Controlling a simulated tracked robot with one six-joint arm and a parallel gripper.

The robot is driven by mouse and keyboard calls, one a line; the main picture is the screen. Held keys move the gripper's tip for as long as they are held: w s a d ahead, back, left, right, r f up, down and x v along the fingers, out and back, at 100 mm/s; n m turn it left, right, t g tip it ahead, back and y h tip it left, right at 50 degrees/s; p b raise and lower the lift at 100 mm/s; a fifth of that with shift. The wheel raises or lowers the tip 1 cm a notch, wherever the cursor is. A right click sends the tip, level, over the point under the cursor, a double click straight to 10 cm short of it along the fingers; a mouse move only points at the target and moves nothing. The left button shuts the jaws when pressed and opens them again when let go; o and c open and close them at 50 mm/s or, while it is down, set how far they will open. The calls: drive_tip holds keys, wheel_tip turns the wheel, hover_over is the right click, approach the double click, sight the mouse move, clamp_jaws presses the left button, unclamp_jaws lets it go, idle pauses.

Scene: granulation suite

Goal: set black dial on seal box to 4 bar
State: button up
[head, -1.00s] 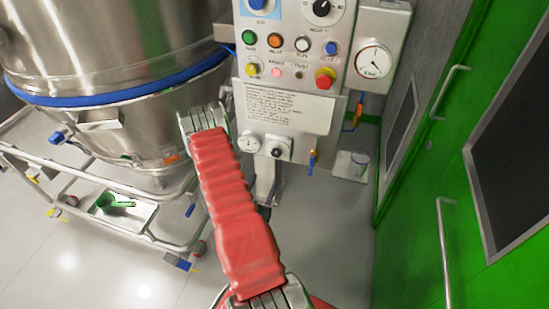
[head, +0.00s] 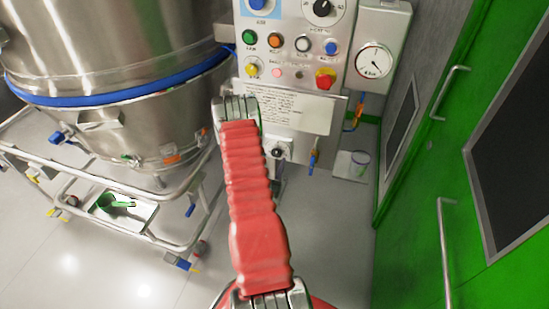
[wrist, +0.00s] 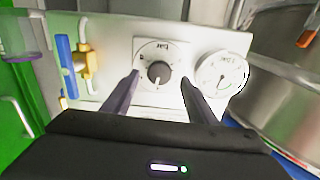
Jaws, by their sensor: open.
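The black dial (wrist: 158,72) is a round knob on a white square plate with markings around it. The plate is on the front of the white seal box (wrist: 112,32). In the wrist view a light mark on the knob seems to point down; I cannot read the scale. In the head view the dial (head: 277,151) shows just right of my red-sleeved arm. A white round gauge (wrist: 222,73) is beside the dial. My gripper (wrist: 159,76) is open, its two dark fingers appearing on either side of the knob; contact cannot be told. The head view hides my gripper.
A blue-handled valve (head: 313,158) hangs right of the dial; its brass fitting (wrist: 87,65) is left in the wrist view. A button panel (head: 295,55) is above. A steel vessel (head: 110,50) stands left, green doors (head: 420,200) right.

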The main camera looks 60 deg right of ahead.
sight(277, 152)
drive_tip(key=shift+w+d, duration=0.2)
drive_tip(key=shift+d, duration=1.1)
drive_tip(key=shift+c, duration=0.3)
drive_tip(key=c, duration=1)
drive_tip(key=shift+n, duration=1.1)
drive_tip(key=shift+w, duration=0.1)
drive_tip(key=o, duration=1.1)
drive_tip(key=shift+c, duration=0.2)
